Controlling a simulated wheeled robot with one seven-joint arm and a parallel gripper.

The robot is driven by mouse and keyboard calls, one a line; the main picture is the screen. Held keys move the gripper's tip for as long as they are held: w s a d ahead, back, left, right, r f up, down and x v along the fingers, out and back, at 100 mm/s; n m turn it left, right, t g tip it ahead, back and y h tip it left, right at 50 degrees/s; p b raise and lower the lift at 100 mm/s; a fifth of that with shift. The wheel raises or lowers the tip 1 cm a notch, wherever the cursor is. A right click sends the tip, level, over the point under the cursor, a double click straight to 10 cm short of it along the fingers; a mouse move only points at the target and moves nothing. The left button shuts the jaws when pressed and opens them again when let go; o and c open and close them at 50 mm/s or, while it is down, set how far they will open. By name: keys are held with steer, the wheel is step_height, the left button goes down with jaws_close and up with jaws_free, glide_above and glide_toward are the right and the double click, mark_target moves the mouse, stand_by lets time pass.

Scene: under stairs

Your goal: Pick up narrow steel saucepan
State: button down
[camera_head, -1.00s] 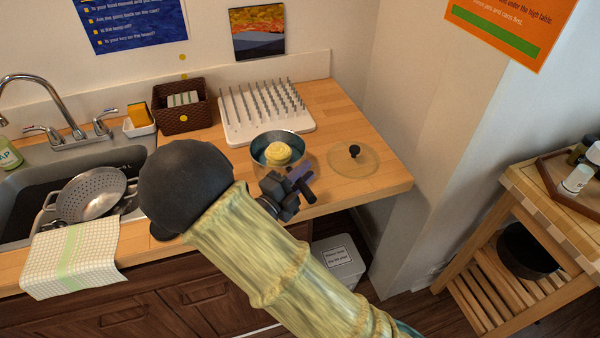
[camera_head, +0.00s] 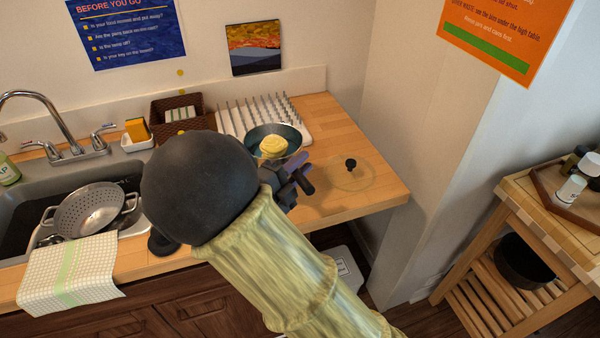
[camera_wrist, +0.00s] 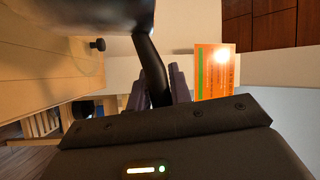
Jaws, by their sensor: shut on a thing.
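The narrow steel saucepan (camera_head: 290,133) is at the counter's back right, in front of the drying rack, with a round pale yellow thing (camera_head: 273,146) in it. My gripper (camera_head: 297,168) is at the saucepan's near right side, partly hidden behind my arm. In the wrist view, the saucepan's shiny side (camera_wrist: 105,14) fills the top left. Its dark handle (camera_wrist: 150,62) runs down between the two fingers of my gripper (camera_wrist: 158,82), which are shut on it. The saucepan looks raised a little off the counter; its underside is hidden.
A clear lid with a black knob (camera_head: 351,163) lies on the wooden counter (camera_head: 385,190) to the right. A spiked drying rack (camera_head: 303,122) stands close behind the saucepan. A brown basket (camera_head: 160,130) and a sink with a colander (camera_head: 88,208) are left. A wooden cart (camera_head: 507,225) stands right.

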steer(key=shift+r, duration=1.2)
steer(key=c, duration=2)
jaws_free()
steer(key=shift+c, duration=0.2)
jaws_close()
steer(key=shift+d, duration=0.1)
